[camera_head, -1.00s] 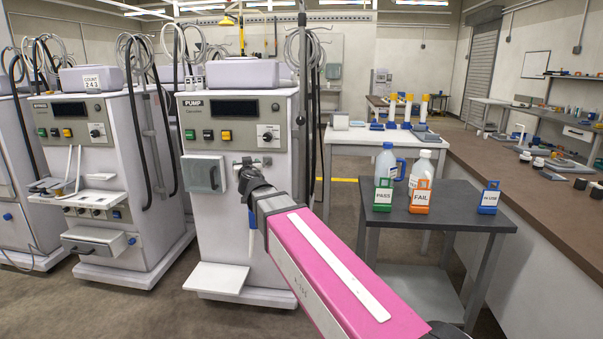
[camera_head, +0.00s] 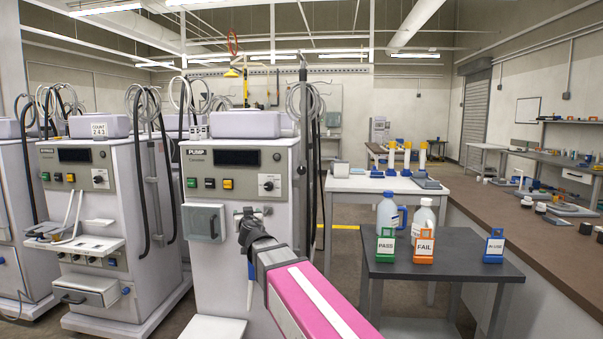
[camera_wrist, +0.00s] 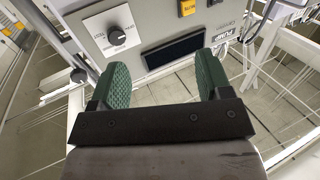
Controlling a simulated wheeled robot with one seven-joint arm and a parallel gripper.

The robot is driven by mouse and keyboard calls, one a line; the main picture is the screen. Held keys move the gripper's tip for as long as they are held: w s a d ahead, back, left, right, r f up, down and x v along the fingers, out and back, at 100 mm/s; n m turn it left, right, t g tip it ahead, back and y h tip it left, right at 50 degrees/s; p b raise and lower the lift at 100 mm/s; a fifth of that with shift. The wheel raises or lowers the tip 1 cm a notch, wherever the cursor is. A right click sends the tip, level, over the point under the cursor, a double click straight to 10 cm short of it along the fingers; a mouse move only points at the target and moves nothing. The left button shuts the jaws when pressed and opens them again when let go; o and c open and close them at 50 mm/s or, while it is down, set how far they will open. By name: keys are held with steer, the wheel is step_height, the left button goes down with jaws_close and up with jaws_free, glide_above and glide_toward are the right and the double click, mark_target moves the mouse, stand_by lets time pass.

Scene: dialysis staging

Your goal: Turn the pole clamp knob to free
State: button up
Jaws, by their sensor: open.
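The pump machine (camera_head: 237,190) stands ahead, with a dark pole (camera_head: 303,95) along its right side. A small dark knob (camera_head: 301,168) sits on the pole near the panel's right edge; it looks like the pole clamp knob. A round dark knob (camera_wrist: 79,76) beside the machine's edge in the wrist view seems to be the same one. My gripper (camera_head: 245,215) is in front of the machine, below the panel and left of the pole. In the wrist view its green fingers (camera_wrist: 160,75) are spread, with nothing between them. The clamp knob's setting cannot be read.
A rotary dial (camera_head: 268,185) on a white plate is on the pump panel, also in the wrist view (camera_wrist: 116,37). A grey door box (camera_head: 203,222) juts out at left. A dark table (camera_head: 450,258) with bottles and tags stands right. Coiled tubes (camera_head: 305,103) hang on the pole.

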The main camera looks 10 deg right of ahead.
steer(key=shift+w+d+r, duration=0.1)
steer(key=c, duration=0.4)
steer(key=shift+o, duration=0.2)
steer(key=m+h, duration=0.5)
steer(key=h, duration=0.2)
glide_toward(301, 170)
steer(key=x, duration=1)
steer(key=shift+w+d, duration=0.2)
steer(key=shift+w, duration=0.15)
steer(key=shift+c, duration=0.4)
steer(key=c, duration=0.5)
